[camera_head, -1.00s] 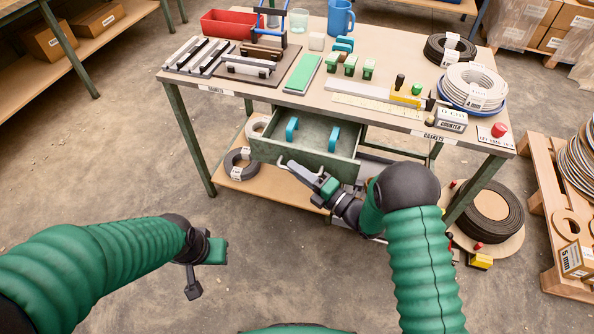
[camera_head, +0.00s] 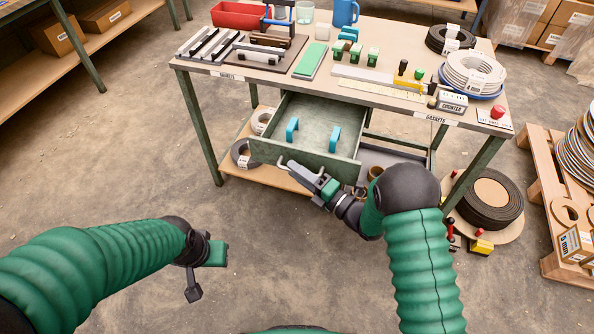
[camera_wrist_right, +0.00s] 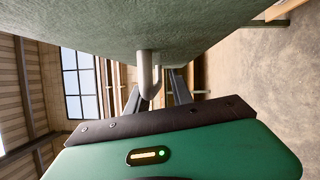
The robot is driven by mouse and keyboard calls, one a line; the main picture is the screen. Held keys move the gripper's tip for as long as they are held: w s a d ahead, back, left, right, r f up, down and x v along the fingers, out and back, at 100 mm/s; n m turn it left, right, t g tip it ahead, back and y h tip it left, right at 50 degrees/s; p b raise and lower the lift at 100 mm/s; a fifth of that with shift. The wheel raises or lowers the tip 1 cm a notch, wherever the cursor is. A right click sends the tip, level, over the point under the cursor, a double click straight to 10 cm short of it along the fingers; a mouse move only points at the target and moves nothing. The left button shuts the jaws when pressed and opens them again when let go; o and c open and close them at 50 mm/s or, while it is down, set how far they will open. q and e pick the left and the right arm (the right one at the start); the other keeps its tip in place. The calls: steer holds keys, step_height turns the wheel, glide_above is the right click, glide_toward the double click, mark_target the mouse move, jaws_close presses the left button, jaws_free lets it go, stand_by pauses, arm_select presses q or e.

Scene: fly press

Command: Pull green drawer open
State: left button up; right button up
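The green drawer (camera_head: 275,153) stands pulled out from under the table, its inside showing. Two blue arched handle-like pieces (camera_head: 292,130) lie in it. My right gripper (camera_head: 301,171) is at the drawer's front face. In the right wrist view the drawer's front (camera_wrist_right: 150,25) fills the top, and a pale metal handle (camera_wrist_right: 145,75) stands out from it between my right gripper's dark fingers (camera_wrist_right: 157,90). The fingers appear closed around the handle; the exact contact is partly hidden. My left gripper (camera_head: 205,270) hangs away from the table at lower left, apart from everything; its finger gap is unclear.
The table (camera_head: 390,95) carries a red bin (camera_head: 238,14), a green pad (camera_head: 311,60), coiled rolls (camera_head: 472,75) and a red button (camera_head: 497,112). Its lower shelf (camera_head: 275,178) holds more rolls. A pallet (camera_head: 540,185) stands at right. The floor at lower left is clear.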

steer(key=shift+r, duration=0.15)
steer(key=shift+s+d, duration=0.25)
steer(key=shift+d, duration=0.1)
steer(key=p+v, duration=0.2)
steer(key=v, duration=1.4)
steer(key=shift+s, duration=0.1)
